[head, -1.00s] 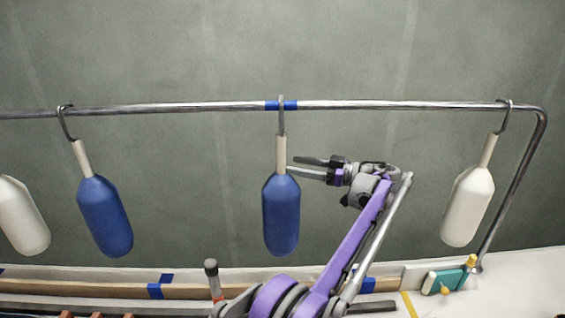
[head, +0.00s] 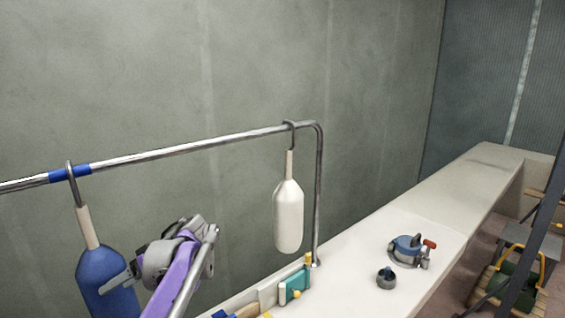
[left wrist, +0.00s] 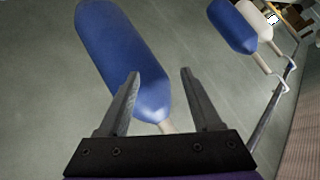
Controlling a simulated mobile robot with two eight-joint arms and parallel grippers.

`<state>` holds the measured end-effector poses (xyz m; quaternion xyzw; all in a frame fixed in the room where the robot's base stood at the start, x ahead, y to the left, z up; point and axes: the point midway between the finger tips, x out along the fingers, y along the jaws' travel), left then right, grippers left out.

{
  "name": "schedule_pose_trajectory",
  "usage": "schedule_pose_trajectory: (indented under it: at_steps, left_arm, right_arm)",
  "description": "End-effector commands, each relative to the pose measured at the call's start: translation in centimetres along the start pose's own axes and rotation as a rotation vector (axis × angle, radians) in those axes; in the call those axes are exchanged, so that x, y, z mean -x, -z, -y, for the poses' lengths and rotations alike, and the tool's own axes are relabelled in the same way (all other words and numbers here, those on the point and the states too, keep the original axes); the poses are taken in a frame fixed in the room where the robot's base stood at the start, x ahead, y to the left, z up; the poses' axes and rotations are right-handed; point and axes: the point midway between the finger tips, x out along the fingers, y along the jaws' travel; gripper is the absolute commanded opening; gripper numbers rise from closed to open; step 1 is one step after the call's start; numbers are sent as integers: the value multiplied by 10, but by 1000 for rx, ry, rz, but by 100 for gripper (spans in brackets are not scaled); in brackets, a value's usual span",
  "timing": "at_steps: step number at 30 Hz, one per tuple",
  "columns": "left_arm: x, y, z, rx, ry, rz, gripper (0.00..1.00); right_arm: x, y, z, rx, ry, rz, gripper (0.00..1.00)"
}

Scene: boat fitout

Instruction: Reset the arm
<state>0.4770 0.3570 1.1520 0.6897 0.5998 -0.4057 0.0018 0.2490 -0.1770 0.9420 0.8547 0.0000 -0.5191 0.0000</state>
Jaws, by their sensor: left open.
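My left gripper (head: 117,281) is at the lower left of the head view, just right of and partly over a blue fender (head: 97,268). In the left wrist view the open fingers (left wrist: 162,75) have nothing clamped between them. That view shows a blue fender (left wrist: 112,45) beyond the fingers, its pale neck near the base of the gripper. I cannot tell whether they touch. The blue fender hangs by a hook from a metal rail (head: 185,149). My right gripper is not in view.
A white fender (head: 289,215) hangs near the rail's bent right end. On the white bench (head: 345,270) stand a teal block (head: 294,286), a blue-grey winch-like part (head: 408,248) and a small dark knob (head: 386,278). The bench's far right is clear.

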Motion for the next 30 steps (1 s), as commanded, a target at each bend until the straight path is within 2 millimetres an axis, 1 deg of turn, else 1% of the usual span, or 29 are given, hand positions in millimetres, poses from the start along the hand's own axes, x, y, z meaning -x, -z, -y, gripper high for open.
schedule_pose_trajectory:
  at_steps: [1, 5, 6, 8, 9, 11, 12, 14, 15, 18, 21, 24, 27, 30]
  left_arm:
    - [0, -22, 8, -65, -64, 36, 66]
    - [0, -84, 16, -243, -259, 114, 66]
    - [1, -105, 18, -292, -323, 130, 66]
    - [2, -136, 22, -362, -418, 147, 66]
    - [4, -157, 25, -405, -483, 153, 66]
    - [6, -189, 28, -465, -581, 157, 66]
    - [8, -210, 30, -501, -646, 154, 66]
    - [11, -241, 32, -548, -742, 142, 66]
    - [12, -261, 34, -575, -803, 132, 66]
    - [16, -303, 36, -623, -931, 97, 66]
    - [18, -333, 37, -651, -1023, 60, 66]
    - [19, -350, 38, -665, -1076, 35, 66]
    - [20, -356, 38, -670, -1098, 24, 66]
    - [20, -357, 37, -672, -1101, 21, 66]
  right_arm:
    - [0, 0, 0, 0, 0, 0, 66]
    - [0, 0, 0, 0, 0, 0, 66]
    - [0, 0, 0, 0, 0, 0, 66]
    - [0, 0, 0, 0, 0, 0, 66]
    - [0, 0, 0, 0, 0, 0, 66]
    - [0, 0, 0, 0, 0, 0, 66]
    - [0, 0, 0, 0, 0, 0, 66]
    - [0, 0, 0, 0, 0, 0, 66]
    - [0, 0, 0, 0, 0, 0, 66]
    - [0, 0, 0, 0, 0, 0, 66]
    - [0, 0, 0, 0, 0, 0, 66]
    - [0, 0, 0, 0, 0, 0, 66]
    - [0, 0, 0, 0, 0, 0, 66]
    - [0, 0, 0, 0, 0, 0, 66]
